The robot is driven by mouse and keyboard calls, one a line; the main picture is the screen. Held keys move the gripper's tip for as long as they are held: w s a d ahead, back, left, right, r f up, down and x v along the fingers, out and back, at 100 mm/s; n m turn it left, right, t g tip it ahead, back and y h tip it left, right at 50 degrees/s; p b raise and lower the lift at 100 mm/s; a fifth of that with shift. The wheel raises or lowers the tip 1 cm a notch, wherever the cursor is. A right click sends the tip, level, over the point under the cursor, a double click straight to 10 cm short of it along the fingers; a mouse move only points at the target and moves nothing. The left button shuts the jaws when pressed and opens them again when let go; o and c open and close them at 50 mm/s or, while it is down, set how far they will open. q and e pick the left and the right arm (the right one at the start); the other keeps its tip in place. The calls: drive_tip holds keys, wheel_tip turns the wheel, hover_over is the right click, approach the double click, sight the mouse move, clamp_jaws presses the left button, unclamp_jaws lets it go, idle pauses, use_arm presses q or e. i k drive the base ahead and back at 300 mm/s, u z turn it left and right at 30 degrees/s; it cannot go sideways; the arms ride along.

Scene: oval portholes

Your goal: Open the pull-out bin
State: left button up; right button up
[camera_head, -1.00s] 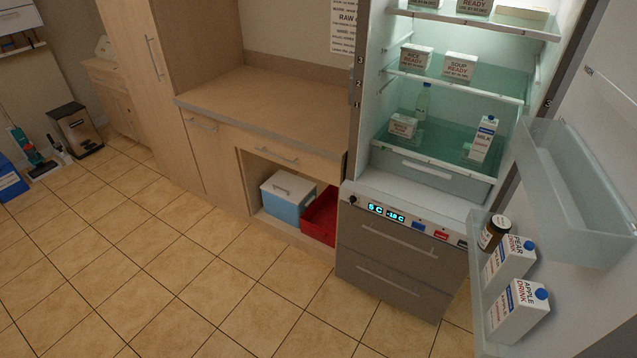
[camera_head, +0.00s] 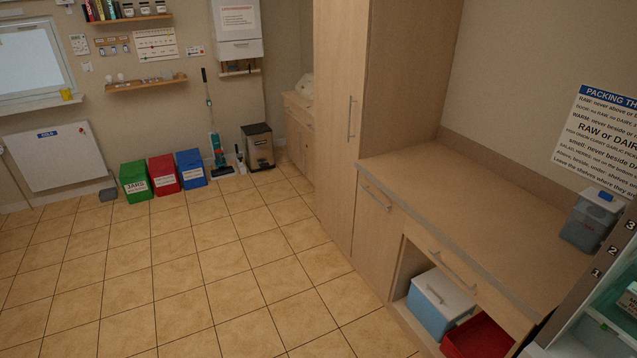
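No thing in view is labelled as the pull-out bin. A narrow wooden front (camera_head: 371,236) with a bar handle (camera_head: 376,198) at its top stands under the counter, right of the tall cupboard. It looks shut, and what is behind it is hidden. Near the back wall stands a free-standing dark bin (camera_head: 258,147) with a flat top. Green (camera_head: 136,181), red (camera_head: 165,174) and blue (camera_head: 191,167) labelled bins stand in a row along that wall. Neither of my grippers is in view.
The tall cupboard (camera_head: 335,130) adjoins the counter (camera_head: 470,215). A blue box with a white lid (camera_head: 441,303) and a red crate (camera_head: 478,338) sit in the open bay below. The fridge edge (camera_head: 598,300) is at lower right. The tiled floor (camera_head: 200,270) is clear.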

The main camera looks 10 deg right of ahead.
sight(380, 224)
drive_tip(key=i, duration=1.55)
drive_tip(key=z, duration=0.3)
